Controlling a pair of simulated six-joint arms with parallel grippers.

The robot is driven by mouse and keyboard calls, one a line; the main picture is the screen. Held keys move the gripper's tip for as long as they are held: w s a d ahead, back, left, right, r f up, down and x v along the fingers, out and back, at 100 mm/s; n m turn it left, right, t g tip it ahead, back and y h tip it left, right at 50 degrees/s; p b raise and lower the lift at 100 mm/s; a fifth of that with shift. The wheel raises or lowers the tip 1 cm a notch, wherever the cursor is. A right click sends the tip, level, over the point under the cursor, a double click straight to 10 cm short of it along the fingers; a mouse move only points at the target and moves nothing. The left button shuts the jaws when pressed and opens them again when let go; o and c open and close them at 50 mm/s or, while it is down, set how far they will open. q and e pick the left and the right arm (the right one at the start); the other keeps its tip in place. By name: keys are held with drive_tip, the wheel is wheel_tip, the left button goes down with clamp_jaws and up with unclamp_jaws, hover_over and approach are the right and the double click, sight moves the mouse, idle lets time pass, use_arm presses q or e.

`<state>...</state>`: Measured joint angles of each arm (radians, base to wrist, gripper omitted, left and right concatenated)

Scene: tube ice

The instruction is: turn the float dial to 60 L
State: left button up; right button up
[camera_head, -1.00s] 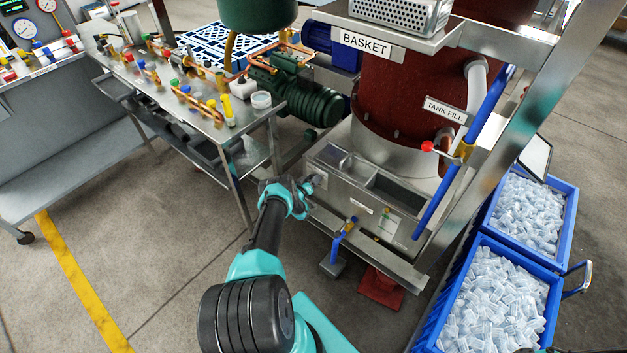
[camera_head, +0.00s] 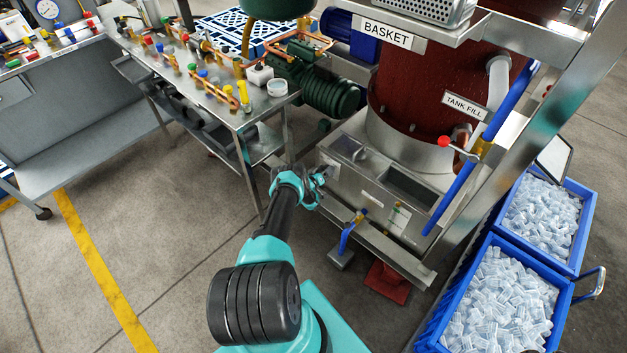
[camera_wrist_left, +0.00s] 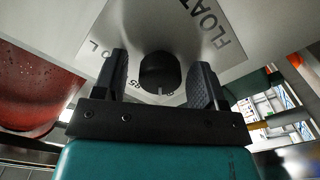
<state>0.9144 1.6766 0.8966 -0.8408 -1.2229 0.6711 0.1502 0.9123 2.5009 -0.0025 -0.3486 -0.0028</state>
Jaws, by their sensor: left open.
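The float dial (camera_wrist_left: 160,72) is a round black knob on a pale plate (camera_wrist_left: 215,45) lettered "FLOAT" in the left wrist view. A small light mark shows on the knob's edge by the printed numbers; "65" is readable just left of it. My left gripper (camera_head: 319,181) is at the front of the steel tank (camera_head: 365,190) in the head view, where it hides most of the dial. In the wrist view its two open fingers stand on either side of the knob, with visible gaps. My right gripper is not in view.
A blue-handled drain valve (camera_head: 347,232) sits low on the tank front, right of my gripper. A steel bench (camera_head: 222,108) with fittings stands to the left. Blue crates of tube ice (camera_head: 500,305) stand at the right. The floor left of my arm is clear.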

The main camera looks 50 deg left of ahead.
use_arm(q)
drive_tip(key=s+d, duration=0.2)
drive_tip(key=s, duration=1.5)
drive_tip(key=shift+d, duration=0.3)
drive_tip(key=shift+w, duration=0.15)
drive_tip(key=w+a, duration=0.2)
drive_tip(key=w, duration=1.2)
drive_tip(key=shift+a, duration=0.1)
drive_tip(key=shift+w+a, duration=0.2)
drive_tip(key=shift+w, duration=1.35)
drive_tip(key=shift+m, duration=3.1)
drive_tip(key=shift+n, duration=0.4)
